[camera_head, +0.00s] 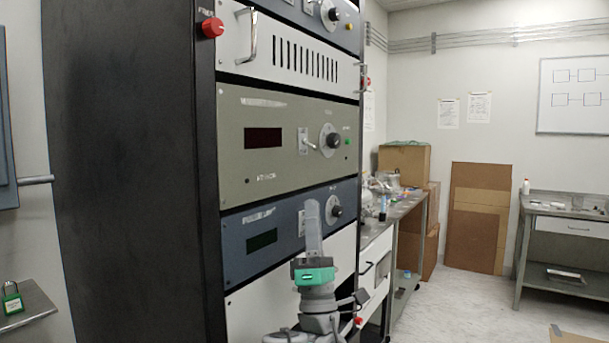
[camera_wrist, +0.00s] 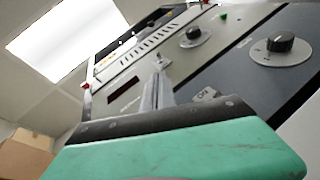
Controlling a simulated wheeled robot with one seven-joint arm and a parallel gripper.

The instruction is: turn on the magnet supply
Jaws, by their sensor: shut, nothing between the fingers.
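A dark rack holds several panels whose name strips are too small to read, so I cannot tell which is the magnet supply. The grey-green panel (camera_head: 232,125) has a dark red display (camera_head: 263,138), a toggle switch (camera_head: 304,142), a black knob (camera_head: 332,140) and a lit green lamp (camera_head: 347,141). The blue panel (camera_head: 232,243) below has a dark green display (camera_head: 262,240) and a knob (camera_head: 336,211). My gripper (camera_head: 312,206) is shut and empty, pointing up in front of the blue panel. In the wrist view its fingertips (camera_wrist: 158,75) appear just below the grey-green panel's switch (camera_wrist: 161,60); contact is unclear.
A red button (camera_head: 212,28) sits at the rack's upper left edge, and a metal handle (camera_head: 247,35) sticks out from the white vented panel. A cluttered bench (camera_head: 405,208) and cardboard boxes (camera_head: 404,160) stand right of the rack. Floor (camera_head: 460,300) at right is clear.

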